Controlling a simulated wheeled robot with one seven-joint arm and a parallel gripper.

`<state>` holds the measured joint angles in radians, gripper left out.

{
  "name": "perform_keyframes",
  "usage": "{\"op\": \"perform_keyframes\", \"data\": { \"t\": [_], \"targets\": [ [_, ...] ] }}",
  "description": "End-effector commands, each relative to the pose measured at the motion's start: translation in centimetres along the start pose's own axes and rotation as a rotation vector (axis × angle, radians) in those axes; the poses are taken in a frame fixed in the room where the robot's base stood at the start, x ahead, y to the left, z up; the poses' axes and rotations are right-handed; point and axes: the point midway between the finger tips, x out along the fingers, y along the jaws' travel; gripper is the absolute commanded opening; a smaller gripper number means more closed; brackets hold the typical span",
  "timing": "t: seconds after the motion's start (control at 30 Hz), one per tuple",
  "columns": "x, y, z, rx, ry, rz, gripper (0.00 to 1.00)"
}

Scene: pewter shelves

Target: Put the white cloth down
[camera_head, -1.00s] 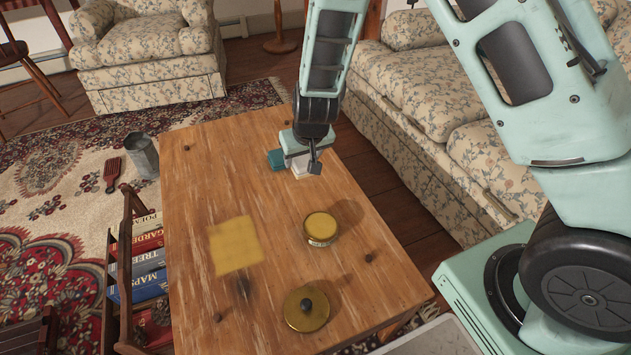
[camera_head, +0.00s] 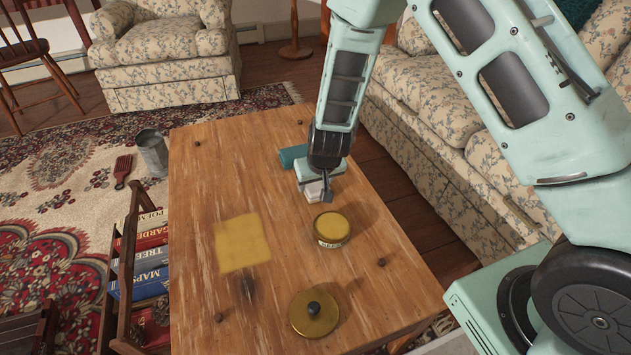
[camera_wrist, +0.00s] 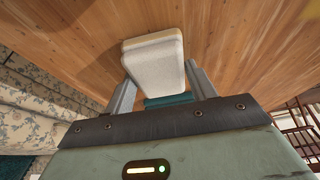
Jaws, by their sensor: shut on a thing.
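The white cloth (camera_head: 314,193) looks like a thick folded pad. In the wrist view the white cloth (camera_wrist: 155,58) sits between the two grey fingers. My gripper (camera_head: 318,187) is shut on it and is over the wooden table (camera_head: 200,180), just behind the open yellow tin (camera_head: 332,229). My gripper also shows in the wrist view (camera_wrist: 160,84). I cannot tell whether the cloth touches the tabletop. My gripper partly hides the cloth in the head view.
A teal block (camera_head: 293,156) lies behind my gripper. A round lid (camera_head: 313,314) with a black knob lies at the front. The table's back left is clear. A sofa (camera_head: 440,110) borders the right.

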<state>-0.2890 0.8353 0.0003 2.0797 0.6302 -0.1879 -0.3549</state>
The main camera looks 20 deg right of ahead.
Motion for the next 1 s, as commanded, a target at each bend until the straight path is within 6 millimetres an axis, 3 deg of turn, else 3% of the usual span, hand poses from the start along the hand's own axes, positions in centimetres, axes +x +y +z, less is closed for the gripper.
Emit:
{"op": "perform_keyframes", "data": {
  "t": [0.03,0.1,0.47,0.57,1.0],
  "targets": [
    [0.2,0.0,0.1,0.0,0.0,0.0,0.59],
    [0.1,0.0,0.0,0.0,0.0,0.0,0.78],
    [-0.4,0.0,-0.2,0.001,0.0,0.0,0.78],
    [-1.7,0.0,-0.2,-0.001,-0.001,0.0,0.78],
    [-10.4,0.0,-0.2,0.0,0.001,0.0,0.78]
  ]
}}
